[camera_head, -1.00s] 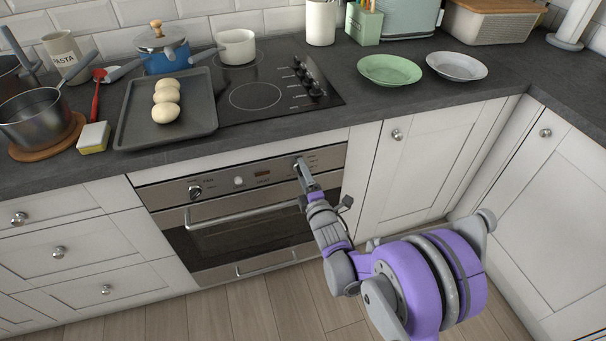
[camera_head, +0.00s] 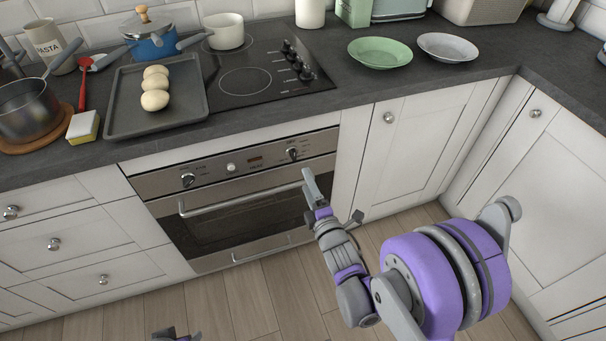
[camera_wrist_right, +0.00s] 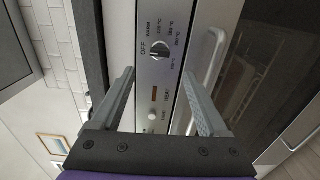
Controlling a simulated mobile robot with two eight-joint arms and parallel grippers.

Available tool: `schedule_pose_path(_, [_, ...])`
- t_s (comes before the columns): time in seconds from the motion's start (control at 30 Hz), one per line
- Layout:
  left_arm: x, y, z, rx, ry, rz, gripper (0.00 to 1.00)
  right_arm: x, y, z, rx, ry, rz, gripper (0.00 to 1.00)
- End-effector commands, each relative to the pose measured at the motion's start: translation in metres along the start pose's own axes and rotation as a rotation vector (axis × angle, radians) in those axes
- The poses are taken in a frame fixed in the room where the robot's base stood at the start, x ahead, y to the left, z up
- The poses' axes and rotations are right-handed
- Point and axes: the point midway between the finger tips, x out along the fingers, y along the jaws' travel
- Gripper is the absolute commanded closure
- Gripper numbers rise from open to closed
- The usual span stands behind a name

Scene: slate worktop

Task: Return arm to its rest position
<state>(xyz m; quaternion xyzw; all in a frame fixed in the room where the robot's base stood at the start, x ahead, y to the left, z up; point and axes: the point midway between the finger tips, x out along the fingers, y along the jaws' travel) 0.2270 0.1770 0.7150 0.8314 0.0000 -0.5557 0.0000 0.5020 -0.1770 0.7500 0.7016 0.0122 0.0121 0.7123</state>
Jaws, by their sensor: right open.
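My right gripper (camera_head: 311,186) is in front of the oven (camera_head: 240,195), below its right-hand knob (camera_head: 293,154), with nothing between its fingers. In the right wrist view the two fingers (camera_wrist_right: 165,100) are spread apart. The oven knob (camera_wrist_right: 160,50), marked OFF, shows beyond and between them, and the gripper looks clear of the panel. The purple and grey right arm comes in from the lower right.
The oven door handle (camera_head: 250,190) runs across close to the right gripper. The worktop edge lies above it. A baking tray (camera_head: 193,124) with three pale buns, a green plate (camera_head: 380,53) and a grey plate (camera_head: 447,47) stand on the worktop. Wooden floor below is clear.

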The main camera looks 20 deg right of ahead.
Motion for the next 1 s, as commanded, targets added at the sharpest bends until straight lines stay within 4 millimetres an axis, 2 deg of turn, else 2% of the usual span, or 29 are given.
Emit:
schedule_pose_path(0.67, [0.000,0.000,0.000,0.000,0.000,0.000,0.50,-0.006,0.001,0.001,0.023,-0.005,-0.016,0.22])
schedule_pose_path(0.77, [0.000,0.000,0.000,0.000,0.000,0.000,0.50,-0.010,0.002,0.004,0.111,-0.025,-0.080,0.22])
schedule_pose_path(0.87, [0.000,0.000,0.000,0.000,0.000,0.000,0.50,-0.022,0.001,0.008,0.272,-0.071,-0.193,0.22])
schedule_pose_path(1.0, [0.000,0.000,0.000,0.000,0.000,0.000,0.50,-0.055,-0.005,0.012,0.550,-0.183,-0.380,0.22])
